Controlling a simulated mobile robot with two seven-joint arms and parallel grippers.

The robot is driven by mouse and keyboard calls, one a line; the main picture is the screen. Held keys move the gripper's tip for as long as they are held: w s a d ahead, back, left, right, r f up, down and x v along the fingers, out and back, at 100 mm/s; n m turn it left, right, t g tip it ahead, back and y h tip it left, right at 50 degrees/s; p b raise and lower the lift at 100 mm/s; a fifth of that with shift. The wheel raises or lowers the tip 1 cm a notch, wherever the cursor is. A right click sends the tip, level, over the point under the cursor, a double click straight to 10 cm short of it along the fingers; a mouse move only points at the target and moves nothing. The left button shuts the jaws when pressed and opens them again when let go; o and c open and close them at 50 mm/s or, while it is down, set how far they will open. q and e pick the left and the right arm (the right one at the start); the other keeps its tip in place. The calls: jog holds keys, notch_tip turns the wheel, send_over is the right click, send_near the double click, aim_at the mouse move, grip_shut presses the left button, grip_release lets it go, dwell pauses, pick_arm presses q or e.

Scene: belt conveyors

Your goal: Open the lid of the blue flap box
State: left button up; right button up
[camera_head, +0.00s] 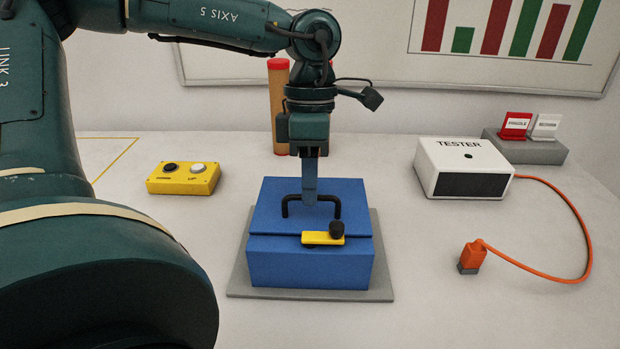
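The blue flap box (270,262) stands on a grey base plate (385,285) in the middle of the table, and its lid (264,205) looks shut. A black bar handle (285,205) rises from the lid. A yellow latch (318,239) with a black knob (337,228) lies across the seam at the front edge. My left gripper (310,200) points straight down over the lid, with its fingertips at the handle. The fingers look close together, and I cannot tell whether they grip the bar. My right gripper is out of view.
A yellow button box (184,178) stands left of the blue box. A white tester (464,168) stands right, its orange cable ending in an orange plug (473,256). A grey holder (528,149) with red and white cards is at back right.

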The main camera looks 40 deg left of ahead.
pick_arm(q)
grip_shut()
jog(key=shift+a+r, duration=0.1)
jog(key=shift+r, duration=0.05)
dwell(0.4)
